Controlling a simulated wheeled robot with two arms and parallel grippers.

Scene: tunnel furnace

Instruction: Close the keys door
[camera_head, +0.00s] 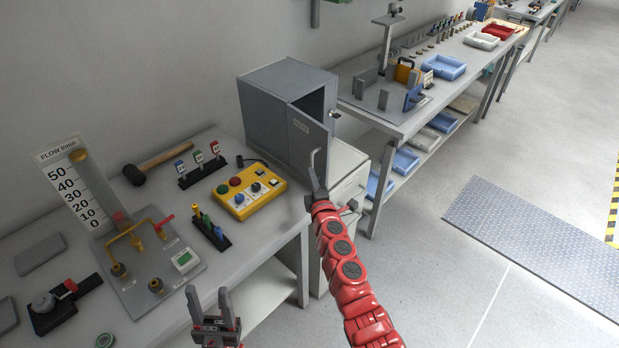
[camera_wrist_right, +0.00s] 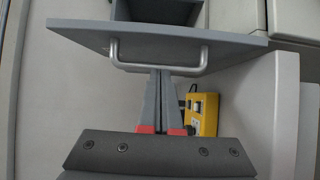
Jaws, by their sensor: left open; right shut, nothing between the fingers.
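My left gripper (camera_head: 208,298) is open and empty at the bottom, in front of the bench.
A yellow button box (camera_head: 250,194) sits left of the cabinet, near small tools on racks and a flow gauge panel (camera_head: 150,262). A white drawer unit (camera_head: 346,160) is below the cabinet. A second bench (camera_head: 425,110) with blue trays runs behind.

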